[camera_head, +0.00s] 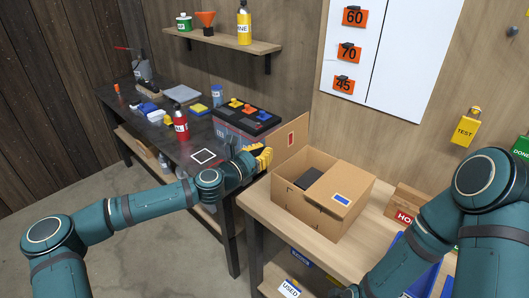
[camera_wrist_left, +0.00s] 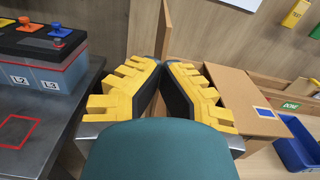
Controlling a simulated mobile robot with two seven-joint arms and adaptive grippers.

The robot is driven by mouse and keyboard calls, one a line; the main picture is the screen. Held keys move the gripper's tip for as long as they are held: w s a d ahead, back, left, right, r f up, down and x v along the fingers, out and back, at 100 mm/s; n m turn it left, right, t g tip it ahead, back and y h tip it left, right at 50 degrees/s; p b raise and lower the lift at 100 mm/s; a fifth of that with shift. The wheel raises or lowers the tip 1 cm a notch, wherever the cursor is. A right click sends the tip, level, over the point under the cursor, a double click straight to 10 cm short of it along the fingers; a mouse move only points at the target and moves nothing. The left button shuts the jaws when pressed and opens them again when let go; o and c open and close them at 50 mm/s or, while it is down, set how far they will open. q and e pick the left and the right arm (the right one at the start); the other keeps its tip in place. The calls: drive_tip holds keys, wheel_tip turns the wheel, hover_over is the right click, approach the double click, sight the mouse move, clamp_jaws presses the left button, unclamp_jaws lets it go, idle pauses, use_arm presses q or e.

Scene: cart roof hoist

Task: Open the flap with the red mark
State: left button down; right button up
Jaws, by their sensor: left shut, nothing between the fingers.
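A cardboard box (camera_head: 300,208) stands on the light wooden bench. Its flap with the red mark (camera_head: 283,147) stands up, swung open at the box's left side. The red mark (camera_head: 291,139) faces the head camera. The flap with the blue mark (camera_head: 339,187) lies flat over the right part of the box. A dark object (camera_head: 308,178) shows inside the opening. My left gripper (camera_head: 267,157), with yellow fingers, is shut and empty just left of the raised flap. In the left wrist view, the flap (camera_wrist_left: 164,28) shows edge-on beyond the fingertips; contact cannot be told. My right gripper is out of view.
A dark bench (camera_head: 150,115) at left holds a battery-like box (camera_head: 240,126), a red bottle (camera_head: 181,126) and several small items. A smaller carton (camera_head: 408,200) and a blue bin (camera_wrist_left: 298,143) are right of the box. A shelf (camera_head: 210,38) and whiteboard (camera_head: 390,60) are on the wall.

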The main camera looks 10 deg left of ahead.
use_arm(q)
drive_tip(key=shift+r, duration=0.1)
drive_tip(key=c, duration=1.2)
unclamp_jaws()
drive_tip(key=shift+d, duration=0.15)
drive_tip(key=shift+o, duration=0.2)
drive_tip(key=v, duration=1.2)
